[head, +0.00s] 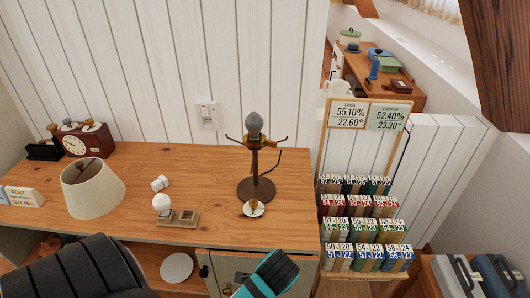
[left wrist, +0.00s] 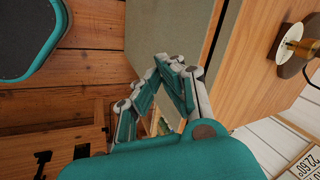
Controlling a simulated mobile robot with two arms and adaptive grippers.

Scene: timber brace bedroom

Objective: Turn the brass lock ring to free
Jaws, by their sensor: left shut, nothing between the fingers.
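A lamp stand without a shade (head: 256,188) stands on the wooden desk, with a grey bulb (head: 254,124) upright on top. A brass-coloured part (head: 268,142) sits just below the bulb; I cannot clearly tell whether it is the lock ring. At the lamp's foot is a white disc with a brass centre (head: 254,208); a brass piece on a white disc (left wrist: 293,34) also shows at the right edge of the left wrist view. My left gripper (left wrist: 172,64) is shut and empty, beside the cabinet. My right gripper is not in view.
A clock (head: 88,140) stands at the back left. A rack of number cards (head: 365,224) is right of the desk.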

